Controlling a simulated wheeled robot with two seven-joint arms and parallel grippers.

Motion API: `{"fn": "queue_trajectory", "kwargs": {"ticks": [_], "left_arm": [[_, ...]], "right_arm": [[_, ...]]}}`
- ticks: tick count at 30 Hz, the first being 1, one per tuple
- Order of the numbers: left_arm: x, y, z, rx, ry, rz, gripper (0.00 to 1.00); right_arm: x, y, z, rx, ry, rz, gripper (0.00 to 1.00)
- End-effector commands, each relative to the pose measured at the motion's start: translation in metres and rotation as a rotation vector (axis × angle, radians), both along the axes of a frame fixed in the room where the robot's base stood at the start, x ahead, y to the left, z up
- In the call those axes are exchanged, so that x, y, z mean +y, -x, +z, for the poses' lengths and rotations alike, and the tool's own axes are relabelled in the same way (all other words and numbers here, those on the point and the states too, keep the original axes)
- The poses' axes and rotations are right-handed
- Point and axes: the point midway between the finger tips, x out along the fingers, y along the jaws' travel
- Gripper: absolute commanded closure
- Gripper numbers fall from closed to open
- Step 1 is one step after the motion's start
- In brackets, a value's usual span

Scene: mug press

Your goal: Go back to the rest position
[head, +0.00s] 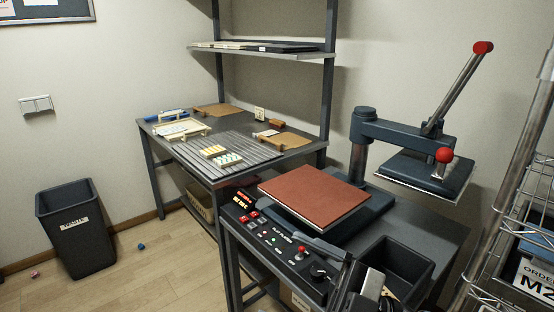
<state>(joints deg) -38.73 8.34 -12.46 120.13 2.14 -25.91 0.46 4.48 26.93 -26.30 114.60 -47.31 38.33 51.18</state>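Dark grey and black parts rise from the bottom edge, right of the middle, in front of the press table. They look like part of my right arm or gripper (371,284), cut off by the frame edge. I cannot make out fingertips, or whether it is open or shut. My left gripper is not in view. The heat press (385,130) stands with its upper plate swung to the right and its long red-knobbed lever raised. Its brown-red lower pad (314,196) is bare.
The control panel (276,244) and a black open bin (398,266) are close to the dark parts. A wire rack (520,190) stands at the right edge. A workbench (233,148) with trays is behind. A waste bin (75,232) stands left; the floor between is mostly clear.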

Motion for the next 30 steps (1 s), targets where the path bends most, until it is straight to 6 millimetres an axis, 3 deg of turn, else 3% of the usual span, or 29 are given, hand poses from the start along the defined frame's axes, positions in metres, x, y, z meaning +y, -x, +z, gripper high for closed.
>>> {"fn": "queue_trajectory", "kwargs": {"ticks": [2, 3, 5, 9, 12, 15, 20, 30], "left_arm": [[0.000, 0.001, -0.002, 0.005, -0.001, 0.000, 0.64], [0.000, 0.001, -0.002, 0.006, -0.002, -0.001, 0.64], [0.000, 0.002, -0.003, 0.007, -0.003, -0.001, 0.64], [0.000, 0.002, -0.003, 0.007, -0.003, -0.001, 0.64], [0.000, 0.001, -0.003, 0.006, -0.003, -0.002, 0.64], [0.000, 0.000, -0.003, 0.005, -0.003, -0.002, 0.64], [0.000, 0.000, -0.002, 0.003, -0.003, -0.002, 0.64], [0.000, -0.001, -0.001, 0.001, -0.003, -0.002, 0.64]], "right_arm": [[-0.027, -0.022, -0.025, 0.192, -0.145, -0.285, 0.12], [-0.044, -0.031, -0.047, 0.300, -0.174, -0.428, 0.12], [-0.067, -0.034, -0.088, 0.467, -0.172, -0.609, 0.12], [-0.102, -0.008, -0.178, 0.815, -0.063, -0.859, 0.12], [-0.112, 0.025, -0.226, 1.008, 0.033, -0.934, 0.12], [-0.116, 0.052, -0.256, 1.138, 0.109, -0.960, 0.12], [-0.117, 0.074, -0.275, 1.230, 0.166, -0.965, 0.12], [-0.117, 0.075, -0.276, 1.234, 0.170, -0.964, 0.12]]}}
